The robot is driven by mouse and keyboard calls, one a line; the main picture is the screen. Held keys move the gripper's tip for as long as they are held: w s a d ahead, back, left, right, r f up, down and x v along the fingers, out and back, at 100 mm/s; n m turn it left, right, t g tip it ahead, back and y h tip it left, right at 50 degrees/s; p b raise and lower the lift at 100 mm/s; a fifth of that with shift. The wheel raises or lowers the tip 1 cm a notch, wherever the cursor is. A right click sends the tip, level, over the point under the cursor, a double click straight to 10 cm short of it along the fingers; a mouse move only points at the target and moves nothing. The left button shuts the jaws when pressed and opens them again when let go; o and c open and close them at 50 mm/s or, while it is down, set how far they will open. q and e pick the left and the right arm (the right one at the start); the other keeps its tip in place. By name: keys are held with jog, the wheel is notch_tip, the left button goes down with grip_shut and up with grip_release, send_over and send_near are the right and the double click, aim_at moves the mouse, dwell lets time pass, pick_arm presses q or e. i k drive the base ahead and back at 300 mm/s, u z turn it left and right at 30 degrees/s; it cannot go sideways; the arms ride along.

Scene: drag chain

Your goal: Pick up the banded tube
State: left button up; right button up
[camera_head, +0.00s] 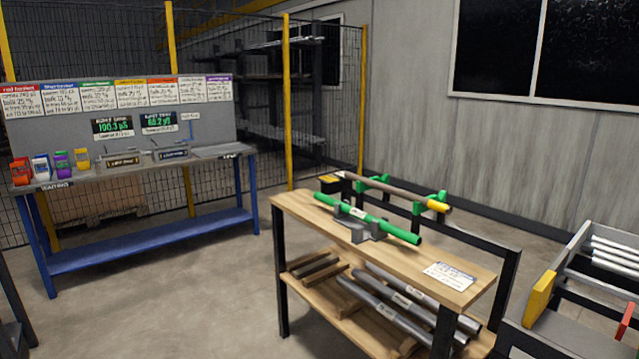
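Which of the two is called the banded tube is not certain; the brownish one shows the clear coloured band. Neither of my grippers is in view.
The wooden table (300,208) holds a white card (451,276) at its front right; grey tubes (400,300) lie on its lower shelf. A rack with pale tubes (615,250) stands right. A blue-legged bench (150,245) stands left. Floor between bench and table is clear.

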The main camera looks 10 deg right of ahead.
aim_at(441, 208)
jog(key=u, duration=0.75)
jog(key=i, duration=1.7)
jog(key=z, duration=0.6)
jog(key=i, duration=1.3)
jog(key=z, duration=1.05)
